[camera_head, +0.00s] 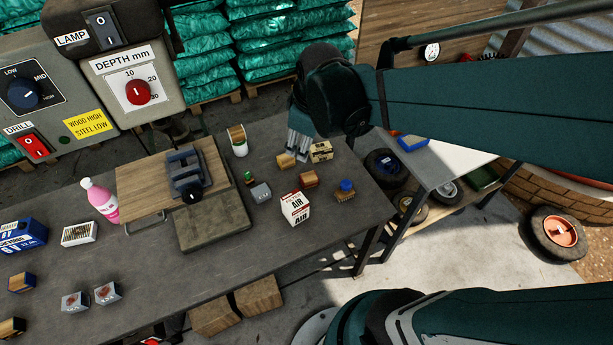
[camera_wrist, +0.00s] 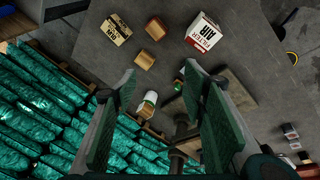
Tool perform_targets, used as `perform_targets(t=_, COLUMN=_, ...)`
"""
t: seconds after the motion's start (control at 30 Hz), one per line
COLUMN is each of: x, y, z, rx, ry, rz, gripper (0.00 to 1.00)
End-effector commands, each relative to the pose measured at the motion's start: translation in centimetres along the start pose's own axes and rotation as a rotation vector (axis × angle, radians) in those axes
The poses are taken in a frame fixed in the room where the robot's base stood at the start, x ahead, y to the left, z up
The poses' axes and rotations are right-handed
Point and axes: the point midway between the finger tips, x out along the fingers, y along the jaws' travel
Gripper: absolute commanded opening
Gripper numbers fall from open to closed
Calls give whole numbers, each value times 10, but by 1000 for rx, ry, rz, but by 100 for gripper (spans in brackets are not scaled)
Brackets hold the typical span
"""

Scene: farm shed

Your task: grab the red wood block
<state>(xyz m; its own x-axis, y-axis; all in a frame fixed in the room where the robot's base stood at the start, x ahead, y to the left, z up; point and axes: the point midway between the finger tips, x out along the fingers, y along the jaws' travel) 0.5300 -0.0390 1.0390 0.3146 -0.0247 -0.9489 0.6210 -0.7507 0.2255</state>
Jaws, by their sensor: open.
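A small block with a reddish-brown face (camera_head: 309,179), the likeliest red wood block, lies on the grey workbench (camera_head: 250,262) behind the air filter box. In the wrist view what looks like the same block (camera_wrist: 156,29) is near the top, beyond my fingertips. A paler wood block (camera_head: 285,160) lies behind it; it also shows in the wrist view (camera_wrist: 145,59). My gripper (camera_head: 299,146) is open and empty above the bench's back edge, behind and above both blocks. In the wrist view my gripper's two fingers (camera_wrist: 160,86) are spread wide apart.
A white-and-red air filter box (camera_head: 295,207) stands just in front of the reddish block. A small printed box (camera_head: 321,151), a brush with a blue knob (camera_head: 345,191) and a grey block (camera_head: 260,192) are around it. A vise (camera_head: 187,172) and drill press are to the left.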

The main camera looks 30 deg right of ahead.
Motion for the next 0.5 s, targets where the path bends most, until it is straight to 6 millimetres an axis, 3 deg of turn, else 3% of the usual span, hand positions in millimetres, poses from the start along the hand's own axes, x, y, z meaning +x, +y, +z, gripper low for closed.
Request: perform_targets(t=0.5, x=82, y=21, z=6, rx=-308, ry=-81, rz=-102, gripper=43)
